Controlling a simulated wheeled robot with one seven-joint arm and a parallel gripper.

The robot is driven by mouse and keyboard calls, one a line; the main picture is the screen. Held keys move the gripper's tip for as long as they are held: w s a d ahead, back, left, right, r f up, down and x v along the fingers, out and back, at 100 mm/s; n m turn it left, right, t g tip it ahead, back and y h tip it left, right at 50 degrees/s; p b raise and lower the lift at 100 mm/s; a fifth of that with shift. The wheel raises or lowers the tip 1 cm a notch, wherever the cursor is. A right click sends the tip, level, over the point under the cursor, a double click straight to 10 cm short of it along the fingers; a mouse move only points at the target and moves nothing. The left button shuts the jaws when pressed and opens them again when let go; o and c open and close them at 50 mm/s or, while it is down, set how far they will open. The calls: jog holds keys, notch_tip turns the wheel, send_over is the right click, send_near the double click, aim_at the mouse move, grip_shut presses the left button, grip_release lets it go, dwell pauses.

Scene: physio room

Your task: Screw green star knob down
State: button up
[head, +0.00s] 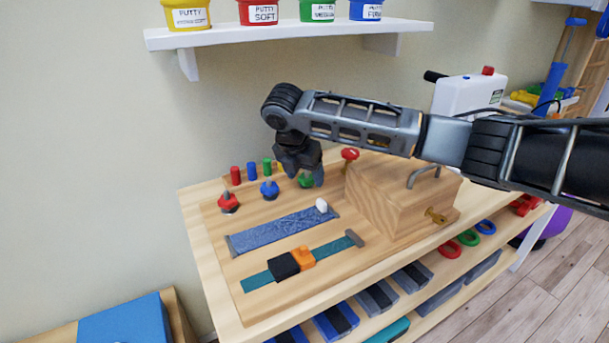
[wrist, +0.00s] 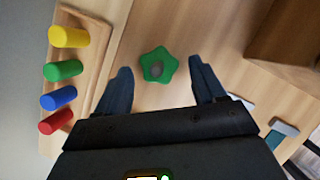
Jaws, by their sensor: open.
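The green star knob (wrist: 158,65) shows in the wrist view as a green star with a grey centre, on the wooden board. In the head view the green star knob (head: 306,181) is partly hidden by my gripper (head: 305,172), which points down over it. In the wrist view my gripper (wrist: 160,85) is open, with one dark finger on each side of the knob and a gap to each. I cannot tell how far the fingertips are above the board. Nothing is held.
A blue star knob (head: 269,189) and a red star knob (head: 228,202) stand to the left on the board (head: 215,250). Coloured pegs (wrist: 62,70) stand in a row behind. A wooden box (head: 395,200) rises close to the right of the gripper. A shelf (head: 290,34) hangs above.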

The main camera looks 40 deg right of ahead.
jog(key=shift+d+f, duration=0.1)
jog(key=shift+f, duration=0.15)
